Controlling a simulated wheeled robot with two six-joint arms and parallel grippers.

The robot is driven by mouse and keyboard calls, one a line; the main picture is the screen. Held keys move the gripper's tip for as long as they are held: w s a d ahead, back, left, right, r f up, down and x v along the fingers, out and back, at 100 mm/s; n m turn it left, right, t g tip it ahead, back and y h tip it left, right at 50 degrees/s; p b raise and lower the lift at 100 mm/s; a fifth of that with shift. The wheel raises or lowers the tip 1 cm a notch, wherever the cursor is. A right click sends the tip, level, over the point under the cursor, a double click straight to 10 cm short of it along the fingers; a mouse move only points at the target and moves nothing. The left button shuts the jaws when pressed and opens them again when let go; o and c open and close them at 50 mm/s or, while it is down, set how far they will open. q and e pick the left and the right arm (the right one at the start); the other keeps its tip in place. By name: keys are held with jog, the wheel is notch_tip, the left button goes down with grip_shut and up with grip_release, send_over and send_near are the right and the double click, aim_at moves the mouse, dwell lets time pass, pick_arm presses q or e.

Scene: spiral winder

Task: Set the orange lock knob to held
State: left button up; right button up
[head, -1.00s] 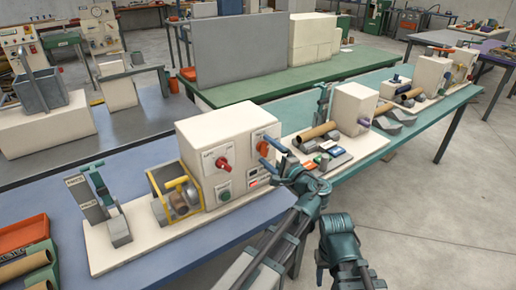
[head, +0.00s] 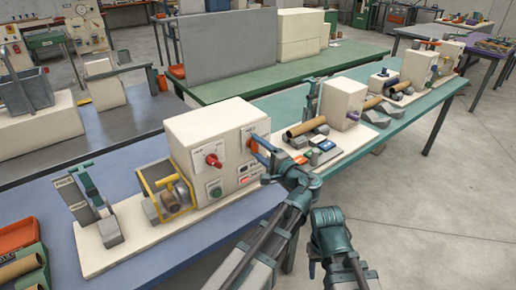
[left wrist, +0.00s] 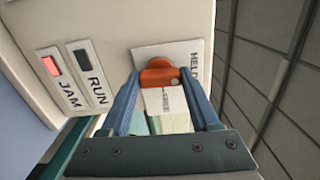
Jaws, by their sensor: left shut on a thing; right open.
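The orange lock knob (left wrist: 159,77) is on the face of the cream control box (head: 210,133). The word HELD is on the white plate (left wrist: 196,58) to its right in the left wrist view. In the head view the knob (head: 253,143) is partly behind my left fingers. My left gripper (left wrist: 165,98) is shut on the knob, one blue finger on each side. A second label on the plate shows between the fingers and is too blurred to read. My right gripper (head: 326,262) is open and empty at the bottom of the head view, apart from the box.
A red knob (head: 214,160) and a green button (head: 216,191) share the box face. A red JAM lamp (left wrist: 50,65) is lit beside the RUN window (left wrist: 84,58). A yellow-framed winder (head: 166,193) stands left of the box. Another station (head: 322,133) stands to the right.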

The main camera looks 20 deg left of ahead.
pick_arm(q)
jog(key=shift+n, duration=0.4)
jog(key=o, duration=1.4)
jog(key=shift+c, duration=0.2)
jog(key=shift+s, duration=0.1)
pick_arm(e)
jog(key=shift+d, duration=0.1)
